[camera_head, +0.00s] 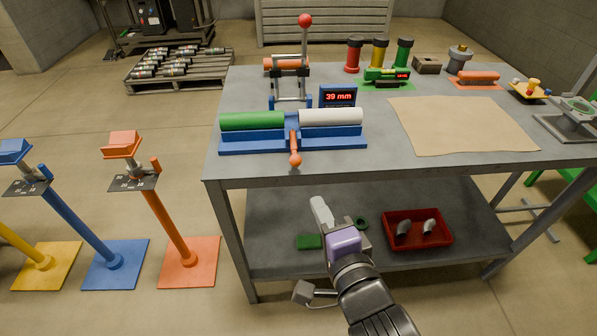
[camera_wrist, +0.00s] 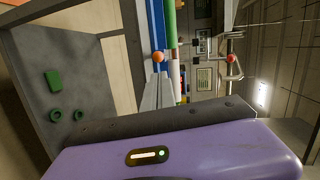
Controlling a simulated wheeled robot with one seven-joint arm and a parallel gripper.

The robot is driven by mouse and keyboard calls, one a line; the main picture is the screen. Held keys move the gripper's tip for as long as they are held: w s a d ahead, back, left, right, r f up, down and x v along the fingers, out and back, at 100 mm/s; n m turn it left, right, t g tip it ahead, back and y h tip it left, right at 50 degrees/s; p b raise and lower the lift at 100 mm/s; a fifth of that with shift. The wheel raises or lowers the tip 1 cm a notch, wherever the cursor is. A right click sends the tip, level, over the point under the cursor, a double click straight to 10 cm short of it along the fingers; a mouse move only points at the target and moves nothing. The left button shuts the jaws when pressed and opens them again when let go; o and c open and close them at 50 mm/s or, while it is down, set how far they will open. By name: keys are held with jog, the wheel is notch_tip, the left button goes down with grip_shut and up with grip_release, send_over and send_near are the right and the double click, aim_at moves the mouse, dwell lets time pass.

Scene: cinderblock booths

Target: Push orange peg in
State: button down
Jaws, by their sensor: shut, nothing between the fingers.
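An orange peg with a round ball end (camera_head: 295,158) sticks out of the front of a blue fixture (camera_head: 340,143) on the workbench. The fixture carries a green roll (camera_head: 252,121) on the left and a white roll (camera_head: 330,117) on the right. In the wrist view the peg's ball (camera_wrist: 158,57) shows just beyond my fingertips, with a gap that I cannot measure. My gripper (camera_head: 320,207) is shut and empty, in front of the bench edge and below the peg in the head view. Its fingers (camera_wrist: 159,82) also show in the wrist view.
The workbench (camera_head: 375,170) has a red-knobbed press (camera_head: 304,60) and a display reading 39 mm (camera_head: 338,96) behind the fixture. A brown mat (camera_head: 460,125) lies to the right. Below are a shelf and a red bin (camera_head: 417,243). An orange stand (camera_head: 172,225) is at left.

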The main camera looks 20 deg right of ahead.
aim_at(300, 158)
jog(key=shift+f+m, duration=0.2)
jog(key=shift+m, duration=0.3)
jog(key=p+x, duration=0.2)
jog(key=x, duration=1.2)
jog(key=shift+f, duration=0.1)
jog(key=w, duration=0.1)
jog(key=w+d+b, duration=0.1)
jog(key=shift+w, duration=0.4)
jog(key=shift+w+d, duration=0.1)
jog(key=shift+w, duration=0.25)
jog(key=shift+r, duration=0.2)
jog(key=shift+d, duration=0.1)
